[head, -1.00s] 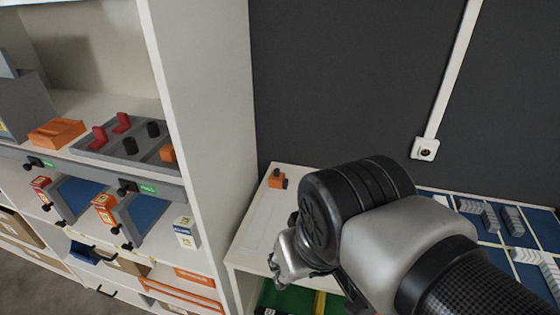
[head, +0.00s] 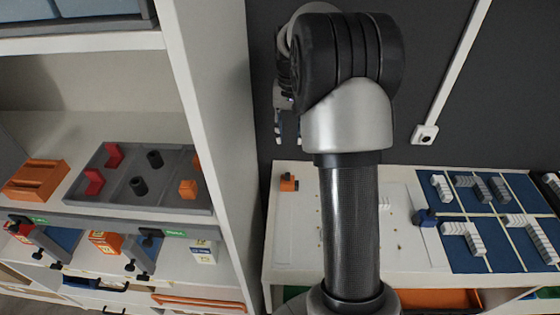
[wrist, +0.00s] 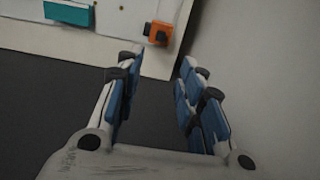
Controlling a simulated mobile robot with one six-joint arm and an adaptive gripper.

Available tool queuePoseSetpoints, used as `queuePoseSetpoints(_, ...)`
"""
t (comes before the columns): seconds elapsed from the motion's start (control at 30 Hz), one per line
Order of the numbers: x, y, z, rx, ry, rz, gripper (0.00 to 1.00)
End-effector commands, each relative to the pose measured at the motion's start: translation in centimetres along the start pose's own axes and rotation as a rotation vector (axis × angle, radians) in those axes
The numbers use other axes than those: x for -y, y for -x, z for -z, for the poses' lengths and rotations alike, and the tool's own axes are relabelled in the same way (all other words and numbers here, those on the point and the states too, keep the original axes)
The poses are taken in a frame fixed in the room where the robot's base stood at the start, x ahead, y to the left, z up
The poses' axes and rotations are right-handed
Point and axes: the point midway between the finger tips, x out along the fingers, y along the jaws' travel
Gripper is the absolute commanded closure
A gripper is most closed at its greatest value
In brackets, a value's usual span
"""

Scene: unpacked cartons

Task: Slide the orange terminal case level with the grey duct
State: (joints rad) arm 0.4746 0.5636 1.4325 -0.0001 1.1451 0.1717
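The orange terminal case (head: 288,183), a small block with a black knob, sits at the back left of a white board on the white table in the head view. It also shows at the top of the wrist view (wrist: 158,33). My gripper (head: 288,132) is raised above and behind the case, near the dark wall. In the wrist view, its blue-padded fingers (wrist: 158,72) are apart with nothing between them; the case lies beyond the tips. I cannot pick out the grey duct for certain; my arm hides part of the board.
A teal block (wrist: 68,13) lies on the board in the wrist view. A blue piece (head: 425,217) sits at the board's right edge, beside a blue mat (head: 470,262) with grey and white stepped pieces. A tall white shelf unit (head: 215,100) stands close on the left.

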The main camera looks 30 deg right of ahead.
Motion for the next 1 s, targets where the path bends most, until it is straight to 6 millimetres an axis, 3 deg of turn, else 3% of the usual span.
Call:
queuePoseSetpoints(0.17, -0.1, -2.5, 0.0, 0.004, -0.002, -0.001, 0.65)
queuePoseSetpoints(0.7, 0.0, -14.0, 0.0, 0.003, 0.0, -0.001, 0.65)
queuePoseSetpoints(1.0, 0.0, -17.1, 0.0, 0.002, 0.0, 0.0, 0.65)
